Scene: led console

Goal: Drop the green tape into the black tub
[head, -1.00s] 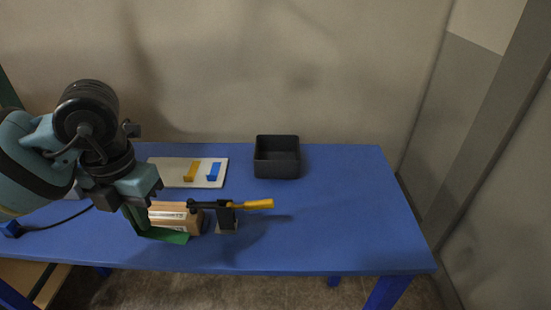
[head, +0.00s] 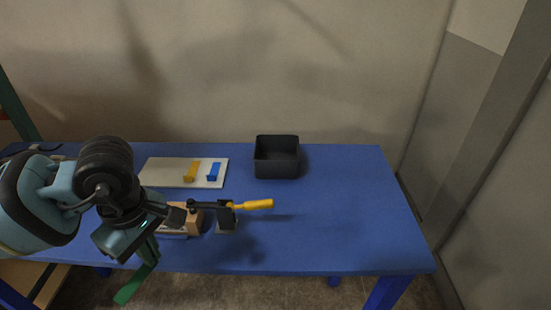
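The green tape (head: 133,284) is a bent green strip hanging below my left gripper (head: 147,240), at the table's front edge. My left gripper appears shut on its upper end; my own wrist partly hides the fingertips. The black tub (head: 277,170) stands upright at the back middle of the table, well to the right of the gripper. No contents show in it. My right gripper is not in view.
A wooden block (head: 194,222) sits beside my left gripper, next to a black clamp with a yellow handle (head: 252,205). A pale board (head: 160,172) holds a yellow piece (head: 190,172) and a blue piece (head: 213,172). The blue table's right side (head: 350,215) is clear.

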